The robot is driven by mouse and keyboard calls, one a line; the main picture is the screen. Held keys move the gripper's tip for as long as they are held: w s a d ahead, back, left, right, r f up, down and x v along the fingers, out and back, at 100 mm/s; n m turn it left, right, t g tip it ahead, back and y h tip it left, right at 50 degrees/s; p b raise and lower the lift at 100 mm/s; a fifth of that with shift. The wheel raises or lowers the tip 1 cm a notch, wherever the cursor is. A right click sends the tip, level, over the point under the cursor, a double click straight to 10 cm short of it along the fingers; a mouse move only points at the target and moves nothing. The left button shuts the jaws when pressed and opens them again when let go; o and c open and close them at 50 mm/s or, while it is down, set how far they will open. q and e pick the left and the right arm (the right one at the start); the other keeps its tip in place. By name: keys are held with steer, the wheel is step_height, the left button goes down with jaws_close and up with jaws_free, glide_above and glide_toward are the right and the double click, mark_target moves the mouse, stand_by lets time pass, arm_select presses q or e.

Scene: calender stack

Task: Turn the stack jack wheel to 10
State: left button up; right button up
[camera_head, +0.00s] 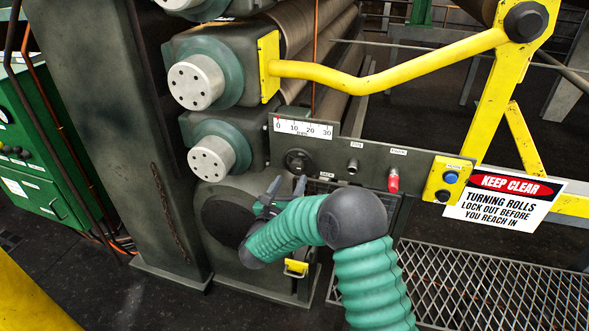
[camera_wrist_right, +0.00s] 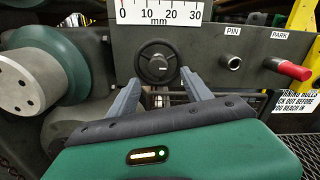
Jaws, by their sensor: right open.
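The jack wheel (camera_head: 299,161) is a small dark round handwheel on the grey panel, below the white 0 to 30 mm scale (camera_head: 303,130). A thin red mark shows near the scale's 0. In the right wrist view the wheel (camera_wrist_right: 157,62) is upright and faces me, with a small pale mark on its hub. My right gripper (camera_wrist_right: 160,79) is open, with its grey fingertips at the wheel's lower left and lower right. I cannot tell whether they touch it. In the head view the right gripper (camera_head: 287,184) is just below the wheel. My left gripper is not in view.
Right of the wheel are an empty PIN hole (camera_head: 353,166) and a red-handled pin (camera_head: 393,180) at PARK. A yellow button box (camera_head: 446,181) and KEEP CLEAR sign (camera_head: 503,200) are further right. Rollers with grey hubs (camera_head: 212,158) stand left. A yellow bar (camera_head: 400,76) crosses above.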

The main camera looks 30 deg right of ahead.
mark_target(296, 169)
steer(key=x, duration=0.5)
steer(key=shift+w+d+f, duration=0.1)
steer(key=shift+w+f, duration=0.1)
steer(key=shift+w, duration=0.15)
steer(key=shift+w+d+r, duration=0.1)
steer(key=shift+w+r, duration=0.05)
steer(key=shift+w, duration=0.05)
steer(key=shift+d, duration=0.15)
jaws_close()
